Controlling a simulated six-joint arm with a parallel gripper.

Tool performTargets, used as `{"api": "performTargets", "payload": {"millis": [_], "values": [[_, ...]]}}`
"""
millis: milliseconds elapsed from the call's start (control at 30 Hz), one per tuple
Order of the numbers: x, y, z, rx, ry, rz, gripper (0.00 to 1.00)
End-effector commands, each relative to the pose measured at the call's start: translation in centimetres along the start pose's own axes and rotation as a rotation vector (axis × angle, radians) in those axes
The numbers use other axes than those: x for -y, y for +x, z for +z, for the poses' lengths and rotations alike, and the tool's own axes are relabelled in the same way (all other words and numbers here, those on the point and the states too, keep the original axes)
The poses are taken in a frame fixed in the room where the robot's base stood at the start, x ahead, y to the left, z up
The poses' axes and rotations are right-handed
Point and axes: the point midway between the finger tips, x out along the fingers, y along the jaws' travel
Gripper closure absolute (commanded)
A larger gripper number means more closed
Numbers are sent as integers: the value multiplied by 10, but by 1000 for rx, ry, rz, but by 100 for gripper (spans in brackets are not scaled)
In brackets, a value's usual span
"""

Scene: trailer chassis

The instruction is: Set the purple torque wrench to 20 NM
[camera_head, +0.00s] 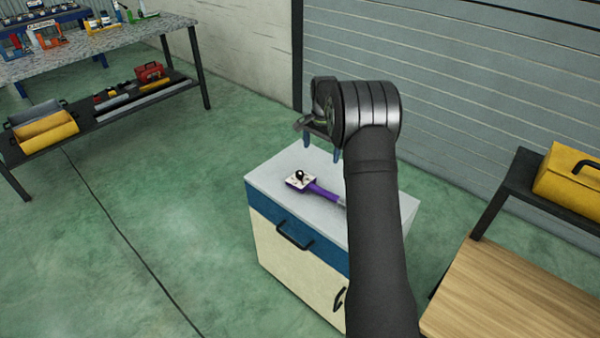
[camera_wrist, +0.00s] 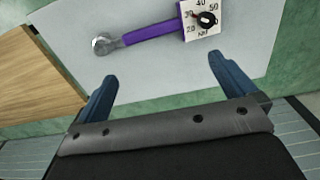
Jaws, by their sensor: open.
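The purple torque wrench (camera_head: 323,192) lies flat on top of the small cabinet (camera_head: 275,178). In the wrist view the wrench (camera_wrist: 152,33) has a silver round end at the left and a white dial plate (camera_wrist: 190,31) at the right. The plate shows 20, 30, 40, 50 and NM. A black knob (camera_wrist: 207,20) with a red mark sits on the dial, and the mark appears to point toward 30. My gripper (camera_head: 321,150) is above the cabinet, apart from the wrench. Its blue fingers (camera_wrist: 163,75) are spread and empty. My arm hides the wrench's far end in the head view.
A wooden surface (camera_head: 510,290) and a yellow toolbox (camera_head: 570,182) on a dark shelf stand at the right. A workbench (camera_head: 120,38) with tools is at the back left. A grey shutter wall (camera_head: 450,80) rises behind the cabinet. The green floor at left is clear.

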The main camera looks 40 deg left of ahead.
Motion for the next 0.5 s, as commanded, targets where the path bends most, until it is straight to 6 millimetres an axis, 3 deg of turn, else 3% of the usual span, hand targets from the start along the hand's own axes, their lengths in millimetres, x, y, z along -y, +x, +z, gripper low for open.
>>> {"api": "performTargets", "payload": {"millis": [33, 233, 500], "values": [[0, 0, 0, -1, -1, 0, 8], [12, 1, 12, -85, -195, -31, 47], [43, -1, 45, -333, -737, -79, 50]]}}
